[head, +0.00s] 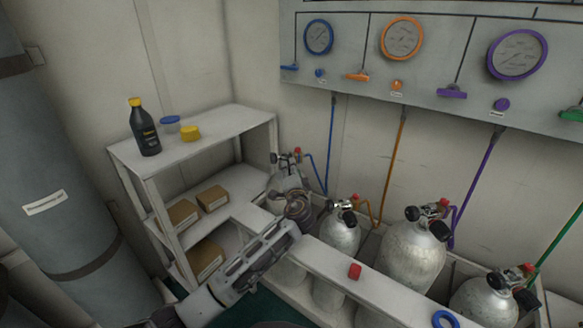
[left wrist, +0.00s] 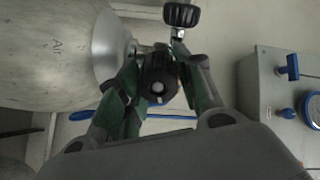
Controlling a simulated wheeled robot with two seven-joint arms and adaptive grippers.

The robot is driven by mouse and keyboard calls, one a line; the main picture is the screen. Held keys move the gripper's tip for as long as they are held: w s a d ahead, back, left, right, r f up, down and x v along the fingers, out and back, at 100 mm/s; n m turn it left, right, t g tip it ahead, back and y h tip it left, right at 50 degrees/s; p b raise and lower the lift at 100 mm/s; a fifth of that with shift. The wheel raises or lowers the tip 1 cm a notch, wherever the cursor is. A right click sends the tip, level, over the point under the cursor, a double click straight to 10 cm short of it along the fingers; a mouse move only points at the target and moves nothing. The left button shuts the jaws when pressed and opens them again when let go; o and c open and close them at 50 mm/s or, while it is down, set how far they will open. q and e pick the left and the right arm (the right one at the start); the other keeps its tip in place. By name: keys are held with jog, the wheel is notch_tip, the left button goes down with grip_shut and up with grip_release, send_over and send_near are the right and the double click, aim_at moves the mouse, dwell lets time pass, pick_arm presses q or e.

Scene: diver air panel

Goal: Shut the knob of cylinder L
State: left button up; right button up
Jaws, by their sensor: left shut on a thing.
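In the left wrist view the fingers (left wrist: 157,95) are shut on a round black knob (left wrist: 158,75), one finger on either side. A second black knob (left wrist: 182,15) stands above, outside the fingers. My right gripper is not in view.
Several other cylinders (head: 413,255) stand to the right behind a white rail (head: 345,262) with a red block (head: 355,271). A gauge panel (head: 440,103) hangs above. A shelf (head: 220,128) on the left holds a black bottle (head: 144,130) and boxes.

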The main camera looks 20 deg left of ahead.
pick_arm(q)
jog(key=shift+m+p, duration=0.4)
jog(key=shift+p, duration=0.05)
jog(key=shift+m+p, duration=1)
jog(key=shift+p, duration=0.4)
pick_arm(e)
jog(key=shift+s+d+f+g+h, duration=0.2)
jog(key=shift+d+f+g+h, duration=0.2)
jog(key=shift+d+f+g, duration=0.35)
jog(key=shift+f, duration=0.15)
pick_arm(q)
jog(key=o, duration=1)
jog(key=shift+d, duration=0.1)
jog(key=shift+o, duration=0.2)
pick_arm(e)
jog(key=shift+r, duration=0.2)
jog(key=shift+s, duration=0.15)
pick_arm(q)
jog(key=shift+s, duration=0.1)
